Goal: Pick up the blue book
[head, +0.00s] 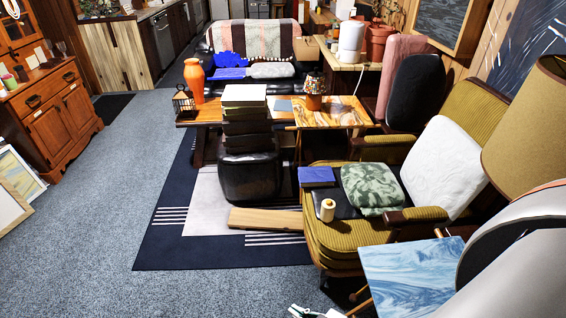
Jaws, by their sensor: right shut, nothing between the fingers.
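A blue book (316,176) lies flat on the dark seat pad of the mustard armchair (335,238), near the seat's left edge. A small cream spool-like object (327,210) stands just in front of it, and a green patterned cushion (371,188) is to its right. My right gripper (305,312) shows only in part at the bottom edge, shut and empty. It is well below the book in the picture and apart from it. My left gripper is not in view.
A blue marbled tabletop (412,274) stands at the lower right, beside my arm. A stack of books (246,115) rests on a black stool (249,175) left of the armchair. A wooden board (266,219) lies on the rug. The carpet (90,235) at left is clear.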

